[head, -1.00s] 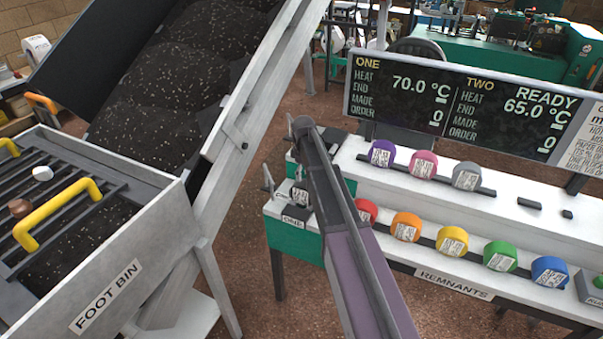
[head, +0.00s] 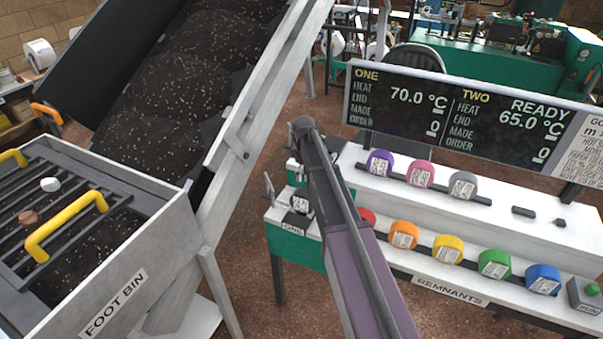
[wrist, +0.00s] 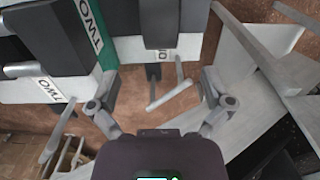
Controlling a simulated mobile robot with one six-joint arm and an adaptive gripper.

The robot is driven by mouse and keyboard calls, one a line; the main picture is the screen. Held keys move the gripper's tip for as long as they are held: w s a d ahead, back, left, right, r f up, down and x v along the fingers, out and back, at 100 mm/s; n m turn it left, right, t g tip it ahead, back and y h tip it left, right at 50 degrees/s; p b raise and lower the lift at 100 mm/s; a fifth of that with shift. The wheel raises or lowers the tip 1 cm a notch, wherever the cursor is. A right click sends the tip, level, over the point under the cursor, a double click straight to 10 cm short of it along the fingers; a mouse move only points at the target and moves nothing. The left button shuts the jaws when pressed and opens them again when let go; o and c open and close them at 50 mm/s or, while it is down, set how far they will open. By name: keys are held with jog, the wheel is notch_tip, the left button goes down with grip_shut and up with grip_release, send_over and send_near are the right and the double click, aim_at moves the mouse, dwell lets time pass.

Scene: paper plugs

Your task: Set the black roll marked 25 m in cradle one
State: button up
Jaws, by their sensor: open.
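Beyond the fingers, the wrist view shows a dark block (wrist: 168,24) over a white base with a partly covered label. I cannot tell whether this block is the roll.
Coloured rolls stand on the REMNANTS bench (head: 450,289), right of my arm. The foot bin (head: 120,297) and sloping chute (head: 235,140) are at left. The wrist view shows a pale lever (wrist: 168,95) between the fingers' line of sight and a station marked TWO (wrist: 50,88) at left.

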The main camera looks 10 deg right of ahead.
dwell(0.3)
jog(key=s+m, duration=1)
jog(key=s, duration=1.9)
jog(key=shift+s+a+m, duration=0.15)
jog(key=shift+a+m, duration=0.2)
jog(key=shift+m, duration=0.05)
jog(key=shift+c, duration=0.2)
jog(key=c, duration=0.6)
jog(key=shift+o, duration=0.2)
